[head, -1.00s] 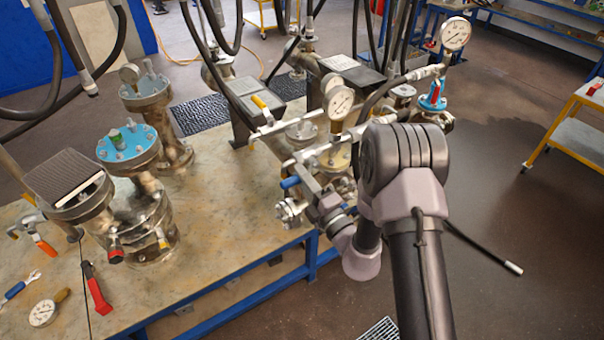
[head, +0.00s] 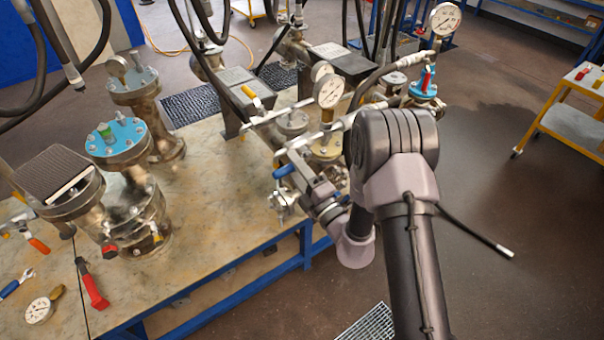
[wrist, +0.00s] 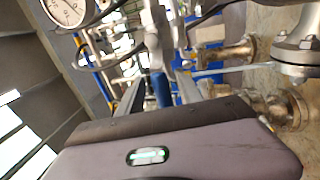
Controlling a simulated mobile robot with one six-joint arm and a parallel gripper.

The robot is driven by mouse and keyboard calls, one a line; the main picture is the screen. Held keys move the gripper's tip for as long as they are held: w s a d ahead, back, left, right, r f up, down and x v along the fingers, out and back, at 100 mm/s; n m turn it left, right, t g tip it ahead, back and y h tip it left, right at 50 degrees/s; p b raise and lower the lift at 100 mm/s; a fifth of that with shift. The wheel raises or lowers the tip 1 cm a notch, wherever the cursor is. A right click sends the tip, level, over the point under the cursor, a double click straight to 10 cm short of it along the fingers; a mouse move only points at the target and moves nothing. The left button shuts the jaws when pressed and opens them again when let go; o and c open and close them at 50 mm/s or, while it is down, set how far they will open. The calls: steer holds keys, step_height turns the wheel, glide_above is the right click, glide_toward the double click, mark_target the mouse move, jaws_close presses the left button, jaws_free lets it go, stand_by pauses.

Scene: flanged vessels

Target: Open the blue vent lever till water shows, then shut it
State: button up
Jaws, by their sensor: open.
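The blue vent lever (head: 284,171) sits on a small metal valve at the front of the middle flanged vessel assembly. My gripper (head: 297,170) is right by it in the head view, with its jaws open. In the wrist view the blue lever (wrist: 162,88) lies between the two fingers of my gripper (wrist: 158,92), and I cannot tell whether either finger touches it. A metal fitting (head: 285,204) hangs just below the lever. I see no water coming from it, but the outlet is small and partly hidden.
Pressure gauges (head: 329,90) and white pipework stand just behind the lever. Blue-topped vessels (head: 118,137) are at the left. A red-handled tool (head: 92,287) lies on the bench's near left. A yellow trolley (head: 568,125) stands right, beyond a dark floor patch.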

steer(key=b+v, duration=0.4)
steer(key=v, duration=1.3)
